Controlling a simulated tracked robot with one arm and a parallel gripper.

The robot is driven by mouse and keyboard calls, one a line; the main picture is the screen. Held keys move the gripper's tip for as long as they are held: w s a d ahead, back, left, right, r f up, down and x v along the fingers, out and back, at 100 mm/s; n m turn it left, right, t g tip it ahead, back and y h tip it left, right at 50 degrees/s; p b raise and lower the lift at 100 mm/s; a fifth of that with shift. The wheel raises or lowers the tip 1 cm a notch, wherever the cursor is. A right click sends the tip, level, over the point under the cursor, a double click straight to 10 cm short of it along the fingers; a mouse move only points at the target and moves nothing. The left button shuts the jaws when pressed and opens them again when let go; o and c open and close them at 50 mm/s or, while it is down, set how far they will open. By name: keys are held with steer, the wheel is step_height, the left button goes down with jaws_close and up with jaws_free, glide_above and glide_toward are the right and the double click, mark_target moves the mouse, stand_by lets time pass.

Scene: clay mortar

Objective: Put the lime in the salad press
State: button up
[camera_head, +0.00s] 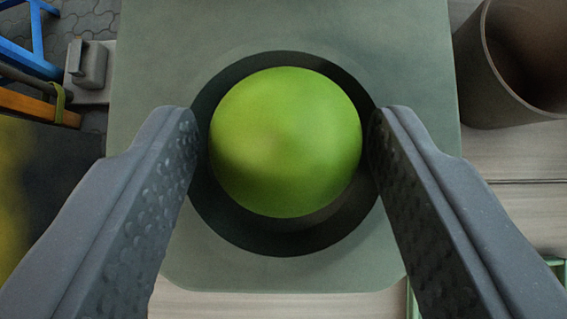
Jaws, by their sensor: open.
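The lime (286,142) is a round green ball in the middle of the view. Below it in the picture is a dark round opening (290,243) in a flat grey-green plate (290,24), which appears to be the salad press. The lime appears within the rim of the opening; how deep it sits I cannot tell. My gripper (284,130) is open, with one textured grey finger on each side of the lime. Small dark gaps show between the fingertips and the lime. The underside of the lime is hidden.
A brown hollow cylinder (480,75) stands at the upper right, close to the plate's edge. Blue and orange bars (38,105) and a grey block (88,65) are at the upper left. A green frame edge (412,300) shows at the lower right. Pale planks lie below.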

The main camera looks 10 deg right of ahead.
steer(key=shift+s+r, duration=0.15)
steer(key=shift+r, duration=0.2)
steer(key=v, duration=1.1)
steer(key=shift+s, duration=0.25)
steer(key=shift+r, duration=0.1)
steer(key=w+a+r+n+t+y, duration=0.1)
steer(key=a+r, duration=0.2)
steer(key=r, duration=0.6)
steer(key=a+r+t, duration=0.2)
steer(key=a+r, duration=0.2)
steer(key=r, duration=0.6)
steer(key=w+a+r+n+t+y, duration=0.1)
steer(key=a+r, duration=0.2)
steer(key=r, duration=0.6)
steer(key=s+a+r+t, duration=0.1)
steer(key=s+a+r, duration=0.1)
steer(key=s+r, duration=0.3)
steer(key=s+a+r+t, duration=0.1)
steer(key=s+r, duration=0.4)
steer(key=r, duration=0.7)
steer(key=s+a+r+n, duration=0.1)
steer(key=s+a+r, duration=0.2)
steer(key=r, duration=0.6)
steer(key=s, duration=0.2)
steer(key=shift+s+a+r+t, duration=0.2)
steer(key=shift+s+a+t, duration=0.05)
steer(key=shift+s+t, duration=0.15)
